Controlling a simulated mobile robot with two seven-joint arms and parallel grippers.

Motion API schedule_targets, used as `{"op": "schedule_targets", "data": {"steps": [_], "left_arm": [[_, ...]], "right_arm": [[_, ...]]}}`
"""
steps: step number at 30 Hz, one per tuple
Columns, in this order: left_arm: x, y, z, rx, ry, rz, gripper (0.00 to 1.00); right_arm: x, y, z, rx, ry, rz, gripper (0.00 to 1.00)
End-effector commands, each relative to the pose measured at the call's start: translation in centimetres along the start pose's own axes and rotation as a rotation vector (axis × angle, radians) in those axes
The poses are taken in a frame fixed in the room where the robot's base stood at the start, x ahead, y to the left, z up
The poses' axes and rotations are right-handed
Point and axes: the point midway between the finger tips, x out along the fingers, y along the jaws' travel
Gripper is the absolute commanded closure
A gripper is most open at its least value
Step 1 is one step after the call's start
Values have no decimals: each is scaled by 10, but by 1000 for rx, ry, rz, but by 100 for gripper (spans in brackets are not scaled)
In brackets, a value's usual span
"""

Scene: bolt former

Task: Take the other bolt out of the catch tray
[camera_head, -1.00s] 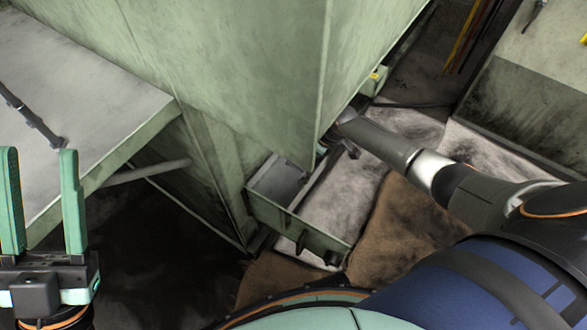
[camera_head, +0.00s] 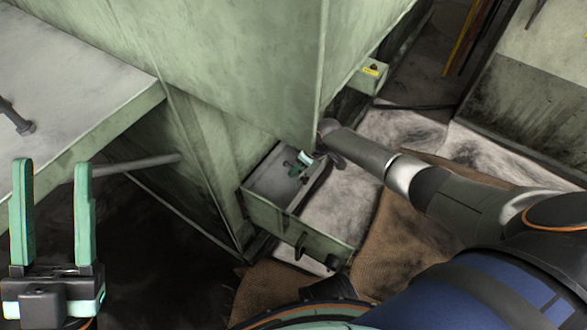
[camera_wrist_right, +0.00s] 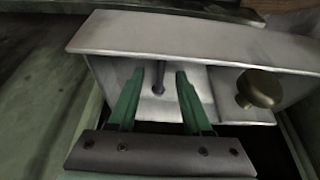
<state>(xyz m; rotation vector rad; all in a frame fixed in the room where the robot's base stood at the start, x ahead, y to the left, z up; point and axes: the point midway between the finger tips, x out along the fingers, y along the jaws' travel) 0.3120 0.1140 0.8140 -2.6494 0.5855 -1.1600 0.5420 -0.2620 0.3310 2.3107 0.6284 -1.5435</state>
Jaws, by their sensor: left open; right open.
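The catch tray (camera_head: 315,240) is an open green drawer with a grey inside, sticking out low from the machine. My right gripper (camera_head: 303,166) is over its inside, with green fingers showing. In the right wrist view the open right gripper (camera_wrist_right: 160,75) has a finger on each side of a dark bolt (camera_wrist_right: 158,82) in the tray, with gaps visible; contact cannot be told. Another dark bolt (camera_head: 16,120) lies on the grey table at the left. My left gripper (camera_head: 57,210) is open and empty, in front of that table.
A rounded brass-coloured piece (camera_wrist_right: 262,88) is to the right of the bolt in the right wrist view. The green machine housing (camera_head: 230,80) overhangs the tray's back. A small green box with a yellow label (camera_head: 370,75) is behind. Brown matting (camera_head: 400,220) covers the floor at right.

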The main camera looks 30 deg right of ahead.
Motion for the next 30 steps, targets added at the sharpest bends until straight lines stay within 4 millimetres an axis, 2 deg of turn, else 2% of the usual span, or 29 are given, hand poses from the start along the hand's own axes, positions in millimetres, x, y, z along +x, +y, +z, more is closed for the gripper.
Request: {"op": "schedule_targets", "data": {"steps": [2,14,30], "left_arm": [[0,0,0,-1,1,-1,50],[0,-1,-1,3,3,-1,50],[-1,0,0,7,2,6,50]], "right_arm": [[0,0,0,0,0,0,54],[0,0,0,0,-1,0,99],[0,0,1,0,-3,-1,100]]}}
